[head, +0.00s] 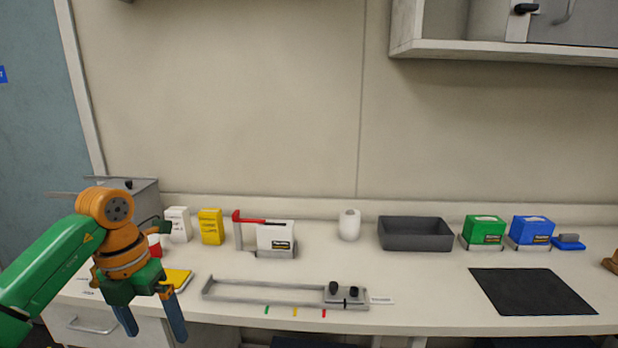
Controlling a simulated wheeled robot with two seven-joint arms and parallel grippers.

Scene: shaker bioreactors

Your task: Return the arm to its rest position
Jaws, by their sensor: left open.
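My left arm, green and orange, comes in from the left of the head view. My left gripper (150,318) points down with its two blue-grey fingers spread apart and nothing between them. It is in front of the left end of the bench, beside a yellow pad (177,279). The wrist hides part of the bench behind it, including most of a red item (154,245). At the right edge, a small brown-orange part (611,261) shows; I cannot tell what it is. My right gripper is not seen.
The bench (420,285) carries a grey rail frame (270,292), a dark grey bin (415,234), a black mat (531,291), and white (178,225), yellow (211,227), green (484,229) and blue (532,230) boxes. A shelf (500,50) overhangs at upper right. The air above mid-bench is free.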

